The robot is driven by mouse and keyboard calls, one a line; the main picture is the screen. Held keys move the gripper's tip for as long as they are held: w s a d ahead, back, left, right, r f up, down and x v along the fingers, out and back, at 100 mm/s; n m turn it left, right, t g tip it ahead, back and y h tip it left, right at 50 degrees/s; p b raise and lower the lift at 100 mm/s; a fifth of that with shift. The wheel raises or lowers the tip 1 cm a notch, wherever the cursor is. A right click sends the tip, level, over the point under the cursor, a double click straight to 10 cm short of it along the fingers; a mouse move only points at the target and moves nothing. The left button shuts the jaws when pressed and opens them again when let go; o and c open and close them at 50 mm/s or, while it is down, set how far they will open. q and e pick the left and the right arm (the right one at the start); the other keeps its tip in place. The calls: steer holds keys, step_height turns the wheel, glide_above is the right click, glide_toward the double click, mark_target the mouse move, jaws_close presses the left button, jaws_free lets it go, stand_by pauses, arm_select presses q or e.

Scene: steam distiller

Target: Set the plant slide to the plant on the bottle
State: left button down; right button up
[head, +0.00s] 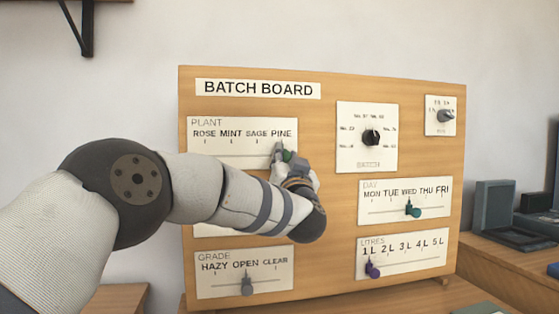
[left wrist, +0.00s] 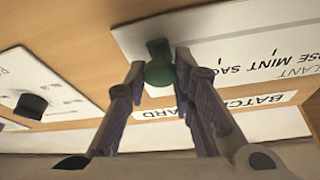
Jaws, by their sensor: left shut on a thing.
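The plant slide is a plate (head: 211,154) marked ROSE, MINT, SAGE and PINE, on the upper left of the batch board. Its green knob (head: 287,156) is at the right end of the scale, under or close to PINE. My left gripper (head: 283,152) is shut on the knob. In the left wrist view the green knob (left wrist: 158,66) sits between the two fingertips of my left gripper (left wrist: 159,76). That view shows the lettering upside down, and a finger covers part of it. No bottle is in view. My right gripper is not in view.
The upright wooden batch board (head: 330,110) also carries grade (head: 246,286), day (head: 413,211) and litres (head: 373,270) sliders and two dials. A black dial (head: 371,138) is right of my gripper. My forearm hides a plate at mid left. Grey equipment stands at far right.

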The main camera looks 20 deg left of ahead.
arm_select(q)
steer(key=c, duration=1.3)
jaws_free()
steer(key=shift+w+d+f, duration=0.1)
steer(key=shift+d+f, duration=0.1)
steer(key=shift+d, duration=0.1)
steer(key=shift+c, duration=0.2)
steer(key=shift+r, duration=0.1)
steer(key=shift+s, duration=0.2)
steer(key=v, duration=1.1)
steer(key=shift+s+d, duration=0.2)
steer(key=shift+s, duration=0.1)
